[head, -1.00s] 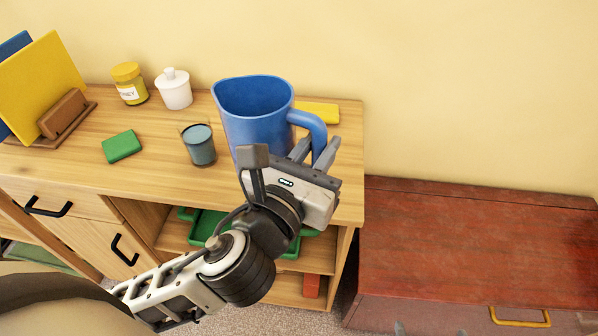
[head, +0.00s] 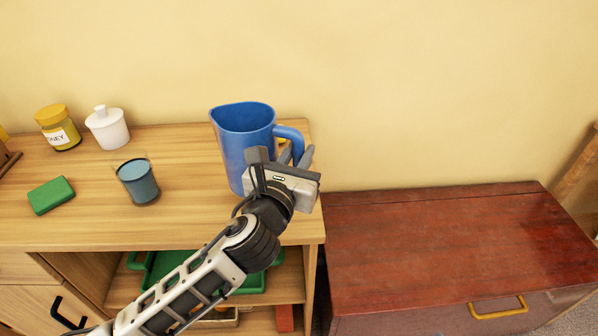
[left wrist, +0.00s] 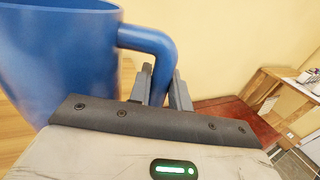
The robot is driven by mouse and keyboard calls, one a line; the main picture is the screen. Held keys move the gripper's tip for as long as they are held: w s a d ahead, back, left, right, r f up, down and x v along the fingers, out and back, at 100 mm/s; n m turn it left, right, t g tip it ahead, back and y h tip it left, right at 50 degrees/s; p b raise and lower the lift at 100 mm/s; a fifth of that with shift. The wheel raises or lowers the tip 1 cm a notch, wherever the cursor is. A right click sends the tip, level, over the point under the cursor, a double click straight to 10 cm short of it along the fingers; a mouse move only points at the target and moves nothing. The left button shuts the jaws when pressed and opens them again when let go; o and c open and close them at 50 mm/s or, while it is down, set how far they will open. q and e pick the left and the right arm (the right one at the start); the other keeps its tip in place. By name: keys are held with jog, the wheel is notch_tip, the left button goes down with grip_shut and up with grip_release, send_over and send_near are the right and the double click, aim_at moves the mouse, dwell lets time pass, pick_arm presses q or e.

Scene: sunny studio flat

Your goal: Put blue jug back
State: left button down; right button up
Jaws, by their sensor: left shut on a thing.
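The blue jug (head: 243,139) is upright at the right end of the wooden sideboard top (head: 188,219) in the head view. Its handle points right. My left gripper (head: 302,157) is shut on the jug's handle. In the left wrist view the jug (left wrist: 55,60) fills the left side, and its handle comes down between the two fingers (left wrist: 160,88). Whether the jug's base touches the sideboard top is hard to tell, as my gripper hides part of it. My right gripper is not in view.
A glass of blue-grey liquid (head: 138,183), a green block (head: 51,195), a honey jar (head: 58,128) and a white lidded pot (head: 107,128) stand left of the jug. The lower red-brown chest (head: 440,245) at right has a clear top.

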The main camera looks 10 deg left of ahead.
pick_arm(q)
jog(key=shift+w+f, duration=0.2)
jog(key=shift+w, duration=0.1)
jog(key=shift+f+b, duration=0.65)
jog(key=shift+f, duration=0.9)
jog(key=shift+f, duration=0.1)
jog(key=c, duration=1.3)
grip_release()
jog(key=shift+f, duration=0.15)
jog(key=s+a, duration=0.1)
jog(key=s, duration=1.1)
jog(key=shift+a+b, duration=0.2)
jog(key=shift+b, duration=0.15)
jog(key=shift+s, duration=0.1)
